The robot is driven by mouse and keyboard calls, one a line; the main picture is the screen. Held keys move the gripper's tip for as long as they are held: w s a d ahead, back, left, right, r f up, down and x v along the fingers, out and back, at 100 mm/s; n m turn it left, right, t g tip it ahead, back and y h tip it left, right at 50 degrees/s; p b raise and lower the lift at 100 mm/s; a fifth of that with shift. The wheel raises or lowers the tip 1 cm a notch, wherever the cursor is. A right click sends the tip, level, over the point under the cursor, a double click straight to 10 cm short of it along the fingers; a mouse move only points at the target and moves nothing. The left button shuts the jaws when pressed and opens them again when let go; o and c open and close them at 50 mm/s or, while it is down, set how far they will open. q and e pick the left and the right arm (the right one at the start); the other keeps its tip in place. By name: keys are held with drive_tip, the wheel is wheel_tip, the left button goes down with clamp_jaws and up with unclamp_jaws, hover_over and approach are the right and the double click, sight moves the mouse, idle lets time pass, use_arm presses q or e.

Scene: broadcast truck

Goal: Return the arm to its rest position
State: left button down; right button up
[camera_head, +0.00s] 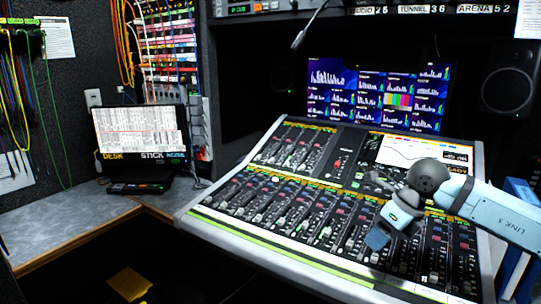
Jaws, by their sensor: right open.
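My right arm (492,208) comes in from the right edge, with its light blue link and dark round joint over the right part of the mixing console (290,255). My right gripper (382,224) hangs at the end of this arm, above the console's fader rows. It is open, and I see nothing held in it. A blue-grey finger pad shows at its lower left. I cannot tell how high it is above the faders. My left gripper and left arm are not in view.
A monitor with meter graphs (340,95) stands behind the console, with a speaker (506,85) to its right. A gooseneck microphone (299,38) hangs above. A smaller screen (140,130) stands on the left desk (50,220). Blue binders (522,190) stand at the right edge.

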drive_tip(key=s+a+f+m+t+y, duration=0.2)
drive_tip(key=s+a+m+t+y, duration=0.1)
drive_tip(key=s+a+m+y, duration=1.2)
drive_tip(key=s+d+f+m+t+h, duration=0.4)
drive_tip(key=s+f+m+h, duration=0.25)
drive_tip(key=f+m, duration=0.5)
drive_tip(key=s+d+f+m+t+h, duration=0.35)
drive_tip(key=s+f+m+h, duration=0.4)
drive_tip(key=m, duration=0.75)
use_arm(q)
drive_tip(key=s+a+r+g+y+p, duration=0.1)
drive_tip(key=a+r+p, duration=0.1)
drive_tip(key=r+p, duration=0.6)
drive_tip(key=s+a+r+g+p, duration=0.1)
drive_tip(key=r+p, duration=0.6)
drive_tip(key=p, duration=1.6)
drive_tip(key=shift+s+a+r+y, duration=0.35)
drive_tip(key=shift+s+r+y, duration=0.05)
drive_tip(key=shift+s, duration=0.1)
use_arm(e)
drive_tip(key=s+d+r+g+h, duration=0.1)
drive_tip(key=d+r+h, duration=0.1)
drive_tip(key=r, duration=1.2)
drive_tip(key=shift+d+r, duration=0.35)
drive_tip(key=shift+d, duration=0.2)
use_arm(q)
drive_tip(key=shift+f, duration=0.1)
use_arm(e)
drive_tip(key=shift+f, duration=0.1)
